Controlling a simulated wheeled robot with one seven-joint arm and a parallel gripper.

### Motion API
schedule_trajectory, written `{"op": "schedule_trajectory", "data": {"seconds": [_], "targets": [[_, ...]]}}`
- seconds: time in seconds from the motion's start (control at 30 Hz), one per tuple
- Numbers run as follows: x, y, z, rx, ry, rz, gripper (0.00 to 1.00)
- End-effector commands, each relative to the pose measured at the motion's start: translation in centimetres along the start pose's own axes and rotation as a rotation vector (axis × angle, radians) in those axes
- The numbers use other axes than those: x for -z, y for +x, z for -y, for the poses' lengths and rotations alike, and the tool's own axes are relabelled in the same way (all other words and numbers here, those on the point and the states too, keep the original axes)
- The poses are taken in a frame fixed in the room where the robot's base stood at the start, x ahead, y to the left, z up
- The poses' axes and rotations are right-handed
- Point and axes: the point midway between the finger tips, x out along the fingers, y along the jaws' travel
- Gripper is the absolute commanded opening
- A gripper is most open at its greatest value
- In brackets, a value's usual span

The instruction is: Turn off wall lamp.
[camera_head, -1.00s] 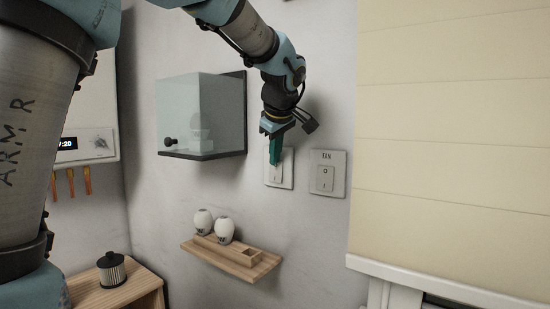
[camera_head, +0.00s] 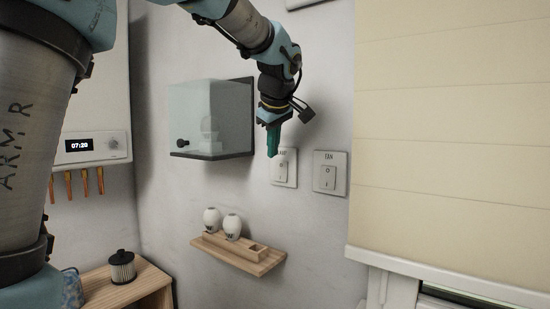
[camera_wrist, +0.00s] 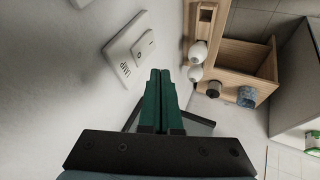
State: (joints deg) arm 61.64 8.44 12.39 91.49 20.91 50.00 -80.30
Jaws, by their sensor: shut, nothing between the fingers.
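The lamp switch (camera_head: 284,172) is a pale wall plate with a small rocker, beside the fan switch. Its label is partly hidden in the head view. In the wrist view the lamp switch (camera_wrist: 131,50) shows at upper left, with its label and rocker in sight. My gripper (camera_head: 272,155) has green fingers pressed together, with nothing between them. They point down, just left of and above the rocker in the head view. In the wrist view my gripper (camera_wrist: 159,71) appears apart from the plate. I cannot make out a lit lamp.
The fan switch (camera_head: 330,174) is close on the right. A glass-fronted box (camera_head: 205,112) hangs at left. A wooden wall shelf (camera_head: 257,263) with two white rounded objects (camera_head: 222,222) is below. A pale blind (camera_head: 450,130) covers the right side.

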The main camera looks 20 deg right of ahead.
Motion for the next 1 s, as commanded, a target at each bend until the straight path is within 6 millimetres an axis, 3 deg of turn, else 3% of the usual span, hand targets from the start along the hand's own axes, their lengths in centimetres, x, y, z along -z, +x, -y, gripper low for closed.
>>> {"op": "schedule_trajectory", "data": {"seconds": [0.3,0.5,1.0], "targets": [[0.1,-5.1,-0.9,-0.006,-0.001,0.000,0.00],[0.2,-7.2,-1.3,-0.004,0.000,0.000,0.00],[0.2,-7.6,-1.3,-0.002,0.000,0.000,0.00]]}}
